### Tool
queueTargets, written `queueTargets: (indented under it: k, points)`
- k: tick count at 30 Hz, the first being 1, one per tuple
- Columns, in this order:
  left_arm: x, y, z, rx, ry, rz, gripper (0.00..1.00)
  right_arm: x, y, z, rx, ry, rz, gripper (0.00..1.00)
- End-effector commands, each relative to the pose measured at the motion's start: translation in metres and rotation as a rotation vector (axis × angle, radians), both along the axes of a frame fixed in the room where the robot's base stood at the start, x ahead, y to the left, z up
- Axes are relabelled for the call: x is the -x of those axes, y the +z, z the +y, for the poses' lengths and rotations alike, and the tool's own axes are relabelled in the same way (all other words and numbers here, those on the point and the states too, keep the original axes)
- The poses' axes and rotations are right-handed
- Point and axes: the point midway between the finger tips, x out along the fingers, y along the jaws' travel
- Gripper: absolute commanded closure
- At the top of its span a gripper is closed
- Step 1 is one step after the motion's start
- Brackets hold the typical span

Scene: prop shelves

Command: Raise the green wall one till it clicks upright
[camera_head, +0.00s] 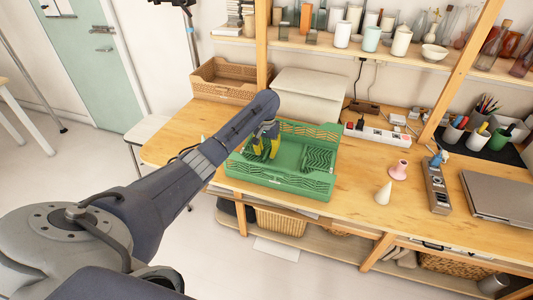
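A green folding crate (268,179) sits on the wooden workbench. Its long back and front walls look upright. A patterned green end wall (319,157) lies folded down inside at the right. The left end of the crate is partly hidden by my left arm. My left gripper (265,152) points down into the left half of the crate, its yellow fingers low near the crate's inside. The fingers show some way apart, but I cannot tell whether anything is between them. My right gripper is out of view.
A pink piece (399,170) and a cream cone (383,194) stand right of the crate. Beyond are a grey control box (436,187) and a laptop (499,196). A power strip (376,133) and a tan basket (222,80) lie behind. Wooden shelf posts rise at the back.

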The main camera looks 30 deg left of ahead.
Motion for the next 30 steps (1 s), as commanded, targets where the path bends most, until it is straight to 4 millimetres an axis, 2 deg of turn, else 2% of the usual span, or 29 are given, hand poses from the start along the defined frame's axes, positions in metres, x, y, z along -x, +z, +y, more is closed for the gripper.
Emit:
queueTargets:
  k: [6,14,15,24,30]
  points:
    - [0.0002,-0.0087,-0.0005,0.0,-0.001,0.0,0.69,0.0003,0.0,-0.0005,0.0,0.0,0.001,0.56]
    - [0.0001,-0.0094,-0.0004,0.0,-0.001,0.0,0.69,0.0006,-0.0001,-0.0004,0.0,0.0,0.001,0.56]
    - [0.0001,-0.0093,-0.0003,0.0,-0.001,0.0,0.66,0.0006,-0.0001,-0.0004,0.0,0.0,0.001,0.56]
    - [0.0001,-0.0091,-0.0002,0.0,-0.001,0.0,1.0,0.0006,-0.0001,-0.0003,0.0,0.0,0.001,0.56]
    - [0.0,-0.009,-0.0002,0.0,-0.001,0.0,1.0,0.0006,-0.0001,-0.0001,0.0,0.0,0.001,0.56]
